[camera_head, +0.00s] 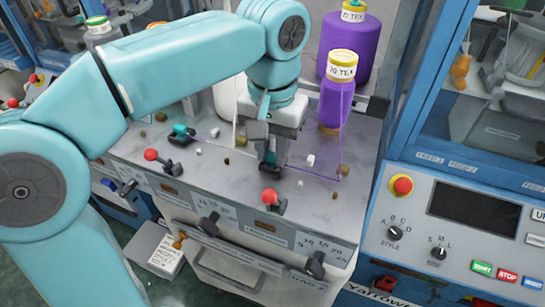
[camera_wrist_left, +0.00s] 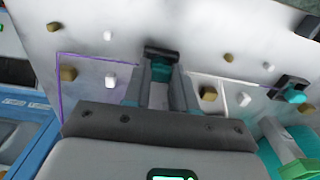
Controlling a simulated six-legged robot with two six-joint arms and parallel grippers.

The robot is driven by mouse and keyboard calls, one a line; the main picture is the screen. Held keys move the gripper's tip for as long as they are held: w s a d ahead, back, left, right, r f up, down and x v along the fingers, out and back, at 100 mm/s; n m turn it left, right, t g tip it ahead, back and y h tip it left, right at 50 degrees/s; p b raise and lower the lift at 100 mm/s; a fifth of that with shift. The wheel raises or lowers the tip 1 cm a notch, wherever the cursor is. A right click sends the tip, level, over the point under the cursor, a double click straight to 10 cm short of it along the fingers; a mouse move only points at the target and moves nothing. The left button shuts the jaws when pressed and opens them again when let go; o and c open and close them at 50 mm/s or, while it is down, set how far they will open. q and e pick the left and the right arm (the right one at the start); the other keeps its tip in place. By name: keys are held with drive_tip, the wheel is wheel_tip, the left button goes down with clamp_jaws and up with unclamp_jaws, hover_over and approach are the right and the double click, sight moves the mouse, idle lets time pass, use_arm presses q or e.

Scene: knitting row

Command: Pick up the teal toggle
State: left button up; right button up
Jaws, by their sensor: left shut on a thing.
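My left gripper (camera_head: 271,160) points down at the grey machine top, its fingers low over the surface. In the left wrist view its two fingers (camera_wrist_left: 161,82) are shut on a teal toggle (camera_wrist_left: 160,68), with a dark piece at the toggle's far end. The fingers hide most of this toggle in the head view. I cannot tell whether it is clear of the surface. A second teal toggle with a dark base (camera_head: 181,134) stands to the left and also shows at the right of the left wrist view (camera_wrist_left: 295,96). My right gripper is not in view.
A purple yarn cone (camera_head: 334,104) stands behind the gripper, with a larger purple cone (camera_head: 347,45) farther back. A purple thread runs across the top. Small white and brown cubes lie around. A blue control cabinet (camera_head: 455,235) stands right.

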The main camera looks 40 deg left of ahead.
sight(274, 153)
use_arm(q)
drive_tip(key=shift+w, duration=0.15)
wheel_tip(274, 153, up, 10)
drive_tip(key=p, duration=0.2)
idle(0.4)
